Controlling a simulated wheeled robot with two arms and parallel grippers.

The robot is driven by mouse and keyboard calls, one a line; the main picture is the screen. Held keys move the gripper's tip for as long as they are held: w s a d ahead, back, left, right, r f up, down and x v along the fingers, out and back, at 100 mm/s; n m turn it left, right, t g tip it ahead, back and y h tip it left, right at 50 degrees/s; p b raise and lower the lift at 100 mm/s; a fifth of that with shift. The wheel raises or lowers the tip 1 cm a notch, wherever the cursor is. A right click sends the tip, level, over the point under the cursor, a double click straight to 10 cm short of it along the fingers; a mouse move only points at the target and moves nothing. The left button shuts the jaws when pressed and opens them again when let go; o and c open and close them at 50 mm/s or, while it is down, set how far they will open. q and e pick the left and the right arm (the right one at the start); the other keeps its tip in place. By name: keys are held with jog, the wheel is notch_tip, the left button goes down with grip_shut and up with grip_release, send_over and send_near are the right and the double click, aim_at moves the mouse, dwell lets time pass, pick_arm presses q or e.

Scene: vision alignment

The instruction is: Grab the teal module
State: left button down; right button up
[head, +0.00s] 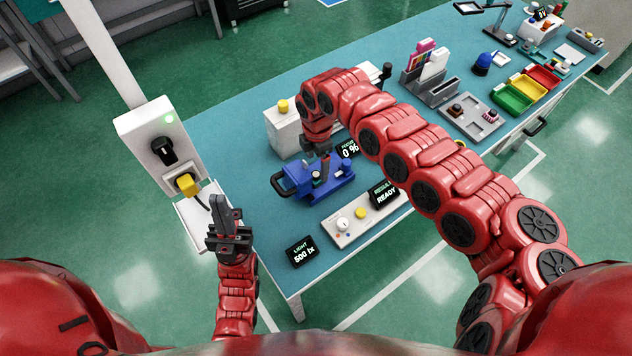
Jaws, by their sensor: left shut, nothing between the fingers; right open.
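I cannot clearly make out a teal module. A blue fixture (332,181) with a black handle stands on the near left part of the teal-topped table, with small parts on it. My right gripper (323,166) points down at this fixture, its arm reaching in from the right. Its fingers are small and partly hidden against the fixture's parts; they are open. I cannot tell whether they touch anything. A grey tray (470,125) farther right holds small modules, one dark and one pinkish. My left gripper (226,212) is shut and empty, pointing up beside the table's left edge.
A white control box (342,229) and readouts "500 lx" (302,252) and "READY" (383,193) stand near the front edge. A white socket post (150,130) rises left of the table. Green, yellow and red bins (513,99) stand right.

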aim_at(316, 173)
jog(key=shift+a+f+p, duration=0.1)
jog(key=shift+f+p, duration=0.05)
jog(key=shift+p, duration=0.15)
notch_tip(316, 173, down, 4)
jog(key=shift+a+f+p, duration=0.1)
jog(key=shift+f+p, duration=0.1)
jog(key=shift+p, duration=0.75)
jog(key=shift+w+f, duration=0.1)
jog(key=shift+f, duration=0.15)
grip_shut()
jog(key=shift+r, duration=0.15)
